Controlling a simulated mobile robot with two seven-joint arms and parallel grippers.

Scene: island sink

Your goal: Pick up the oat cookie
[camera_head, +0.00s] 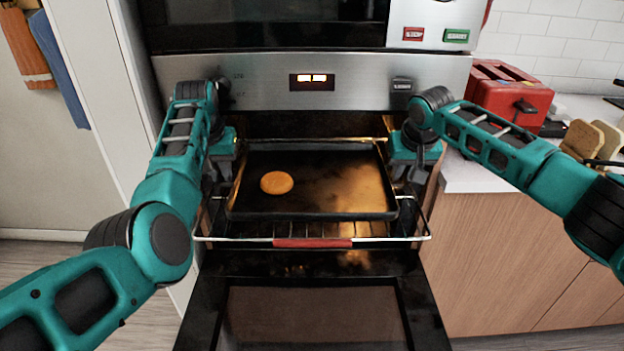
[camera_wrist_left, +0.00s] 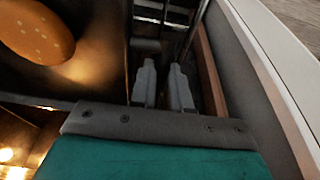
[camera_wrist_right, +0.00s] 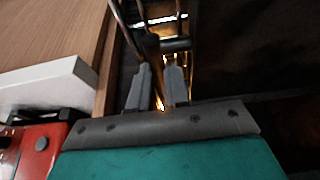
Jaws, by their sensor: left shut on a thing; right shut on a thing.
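The oat cookie (camera_head: 277,182) is a round orange-brown disc lying flat on the left part of a dark baking tray (camera_head: 310,206). It also shows at the upper left of the left wrist view (camera_wrist_left: 36,30). The tray sits on a wire oven rack (camera_head: 372,239). My left gripper (camera_head: 222,180) is at the left side of the tray, shut on the rack's side, apart from the cookie. My right gripper (camera_head: 414,180) is at the right side, also shut on the rack's side. The exact contact of the fingers is partly hidden.
The oven door (camera_head: 315,310) is folded down in front. The rack's front has a red handle (camera_head: 312,243). A red toaster (camera_head: 508,97) and bread slices (camera_head: 582,140) stand on the right counter (camera_head: 478,178). A white cabinet side (camera_head: 100,75) stands close on the left.

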